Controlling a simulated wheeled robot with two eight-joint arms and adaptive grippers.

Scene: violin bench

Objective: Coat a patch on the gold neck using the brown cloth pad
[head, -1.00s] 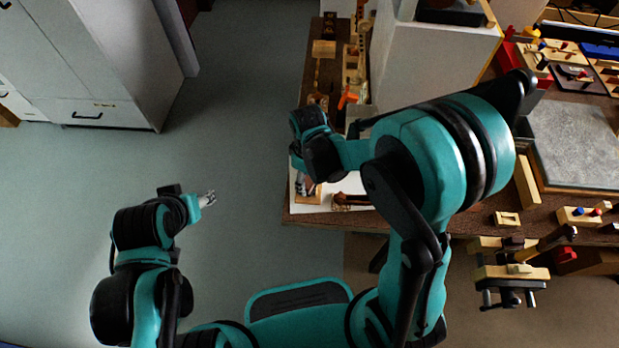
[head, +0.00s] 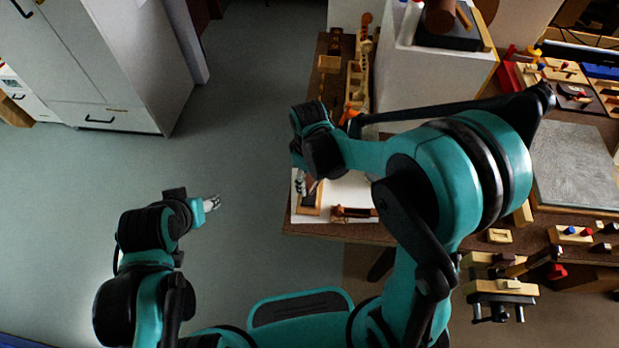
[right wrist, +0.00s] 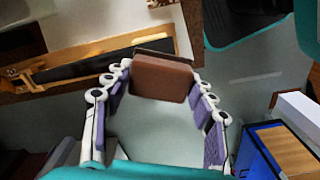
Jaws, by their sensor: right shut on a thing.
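The brown cloth pad (right wrist: 160,78) is a reddish-brown block with a dark plate along its upper edge. My right gripper (right wrist: 158,85) is shut on it, its purple-padded fingers on both sides. The gold neck (right wrist: 105,47) is a long pale-gold piece with a black strip, at the upper left in the right wrist view. The pad overlaps its right end in that view; I cannot tell whether they touch. In the head view my right gripper (head: 300,185) is over the table's left end, its tips small and partly hidden. My left gripper (head: 211,203) is over the floor, away from the table.
A white sheet (head: 350,190) lies on the brown table near its front-left corner. A white block (head: 430,75) stands behind my right arm. Wooden racks (head: 357,75) line the table's left side. A grey slab (head: 572,165) lies at right. The floor at left is clear.

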